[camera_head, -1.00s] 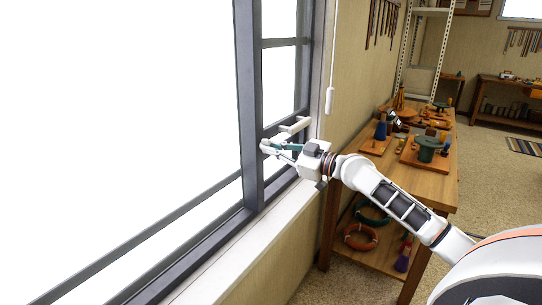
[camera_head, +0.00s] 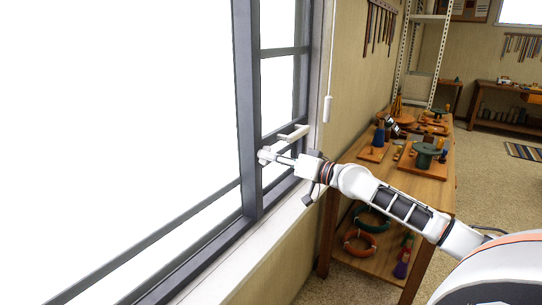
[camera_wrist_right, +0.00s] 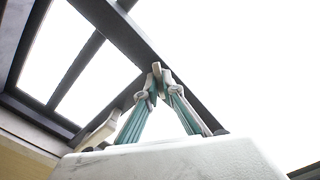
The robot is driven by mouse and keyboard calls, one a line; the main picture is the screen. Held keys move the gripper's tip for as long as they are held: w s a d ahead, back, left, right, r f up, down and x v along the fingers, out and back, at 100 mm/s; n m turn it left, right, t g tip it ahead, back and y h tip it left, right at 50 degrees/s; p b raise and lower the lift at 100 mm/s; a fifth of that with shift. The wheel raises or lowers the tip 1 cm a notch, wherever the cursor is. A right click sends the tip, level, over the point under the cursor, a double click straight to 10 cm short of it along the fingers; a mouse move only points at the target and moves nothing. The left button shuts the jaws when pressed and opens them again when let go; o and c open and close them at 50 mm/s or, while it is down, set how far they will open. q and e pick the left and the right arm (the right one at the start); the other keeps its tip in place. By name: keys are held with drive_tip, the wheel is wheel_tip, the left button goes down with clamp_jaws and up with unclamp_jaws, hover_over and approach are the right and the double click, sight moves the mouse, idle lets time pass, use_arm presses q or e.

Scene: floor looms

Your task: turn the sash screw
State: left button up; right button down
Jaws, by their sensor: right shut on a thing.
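My right gripper (camera_head: 268,156) reaches across from the right to the dark upright of the window sash (camera_head: 247,120). In the right wrist view its two fingers (camera_wrist_right: 160,76) come together at the tips on the sash screw (camera_wrist_right: 157,70), a small pale piece against the dark frame. The fingers hide most of the screw. In the head view the screw is too small to tell from the fingertips. A white window handle (camera_head: 293,133) sticks out just beyond the gripper, apart from it. My left gripper is not in view.
A white sill (camera_head: 262,240) runs below the window. A white pull cord (camera_head: 327,108) hangs at the wall. A wooden workbench (camera_head: 440,190) with tools and spools stands to the right, with coiled hoses (camera_head: 360,242) on its lower shelf.

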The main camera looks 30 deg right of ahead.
drive_tip(key=shift+d+r+m+p, duration=0.1)
drive_tip(key=shift+m+p, duration=0.75)
drive_tip(key=shift+m, duration=2.1)
drive_tip(key=shift+r+m+p, duration=0.1)
drive_tip(key=shift+m+p, duration=0.75)
drive_tip(key=shift+m, duration=2.1)
drive_tip(key=c, duration=2.2)
unclamp_jaws()
drive_tip(key=shift+w+f, duration=0.1)
drive_tip(key=shift+f, duration=0.05)
